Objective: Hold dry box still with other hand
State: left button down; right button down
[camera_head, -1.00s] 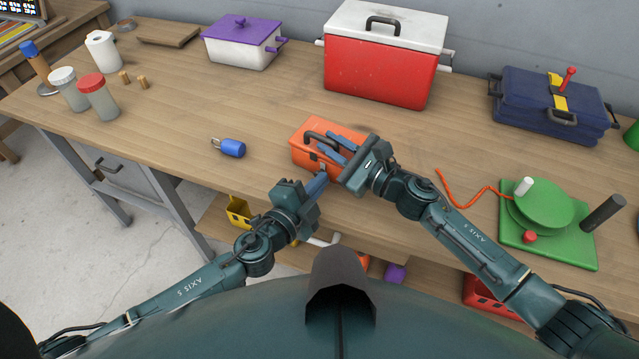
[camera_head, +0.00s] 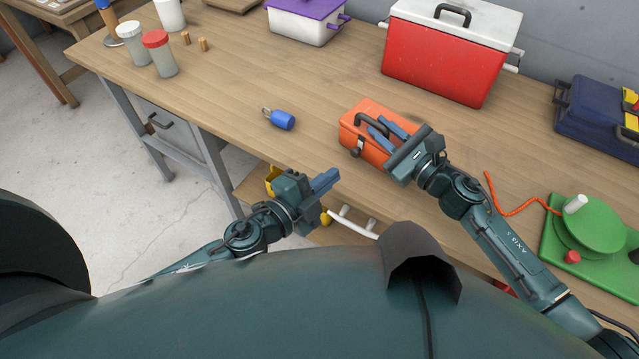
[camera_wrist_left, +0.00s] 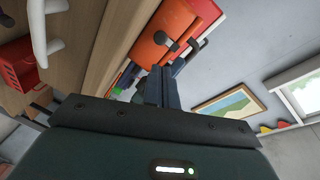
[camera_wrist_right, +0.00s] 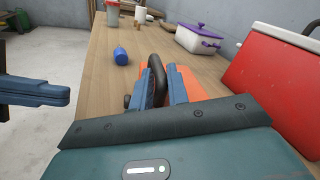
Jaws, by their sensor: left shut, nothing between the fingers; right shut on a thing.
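The orange dry box (camera_head: 352,135) stands on the bench near its front edge, its black handle (camera_head: 372,122) raised. My right gripper (camera_head: 380,130) is over the box, shut on the handle; the right wrist view shows the handle (camera_wrist_right: 157,78) between the fingers. My left gripper (camera_head: 328,180) is shut and empty, in front of the bench edge, left of and below the box, not touching it. In the left wrist view the box (camera_wrist_left: 152,45) shows beyond the shut fingers (camera_wrist_left: 160,85). My right gripper hides part of the box's right side.
A blue padlock-like object (camera_head: 281,119) lies left of the box. A red cooler (camera_head: 445,62) stands behind. A green reel (camera_head: 588,225) with an orange cord (camera_head: 515,210) is to the right. Bench space between box and jars (camera_head: 160,55) is mostly clear.

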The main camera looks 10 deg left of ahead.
pick_arm(q)
jog(key=shift+v, duration=1.5)
pick_arm(e)
jog(key=shift+f, duration=0.2)
jog(key=c, duration=1.3)
grip_release()
jog(key=shift+r, duration=0.15)
